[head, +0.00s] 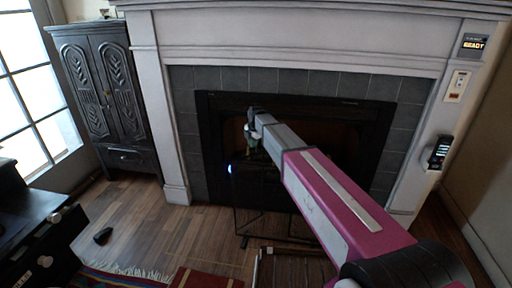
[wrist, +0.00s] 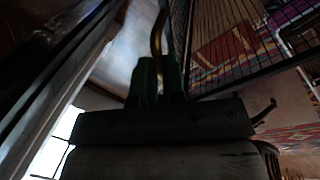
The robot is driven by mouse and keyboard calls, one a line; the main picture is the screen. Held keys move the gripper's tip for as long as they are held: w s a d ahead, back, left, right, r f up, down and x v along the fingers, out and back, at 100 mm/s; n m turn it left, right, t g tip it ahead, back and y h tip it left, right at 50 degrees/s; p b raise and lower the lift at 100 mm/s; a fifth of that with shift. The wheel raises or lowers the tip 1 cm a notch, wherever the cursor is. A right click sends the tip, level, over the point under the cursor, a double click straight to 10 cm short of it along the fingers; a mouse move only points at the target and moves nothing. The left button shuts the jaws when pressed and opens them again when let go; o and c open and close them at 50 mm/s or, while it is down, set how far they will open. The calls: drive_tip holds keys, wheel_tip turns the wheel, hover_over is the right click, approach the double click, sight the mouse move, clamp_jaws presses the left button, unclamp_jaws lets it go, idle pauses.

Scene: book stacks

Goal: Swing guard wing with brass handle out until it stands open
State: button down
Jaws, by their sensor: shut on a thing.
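In the wrist view, my gripper (wrist: 161,76) has its green fingers shut on a curved brass handle (wrist: 157,30). A dark wire-mesh panel, which looks like the guard wing (wrist: 235,40), extends to the right from beside the handle. In the head view, my gripper (head: 251,140) is in front of the dark firebox, at the end of my pink and grey arm. There the handle is too small and dark to make out. Thin dark guard framing shows low in front of the hearth, partly hidden by my arm. I cannot tell the wing's angle.
The white fireplace surround (head: 175,110) frames the firebox. A dark carved cabinet (head: 105,90) stands at left, with dark furniture (head: 35,225) nearer. A patterned rug (head: 125,277) lies in front.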

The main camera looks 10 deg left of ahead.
drive_tip(key=w+a+n, duration=0.3)
drive_tip(key=a+n, duration=0.2)
drive_tip(key=shift+w+a+g, duration=0.2)
drive_tip(key=shift+g, duration=0.2)
idle(0.4)
drive_tip(key=c, duration=1.2)
unclamp_jaws()
drive_tip(key=shift+r, duration=0.1)
wheel_tip(320, 180, up, 10)
drive_tip(key=d, duration=0.2)
drive_tip(key=shift+s+r, duration=0.2)
drive_tip(key=shift+s, duration=0.15)
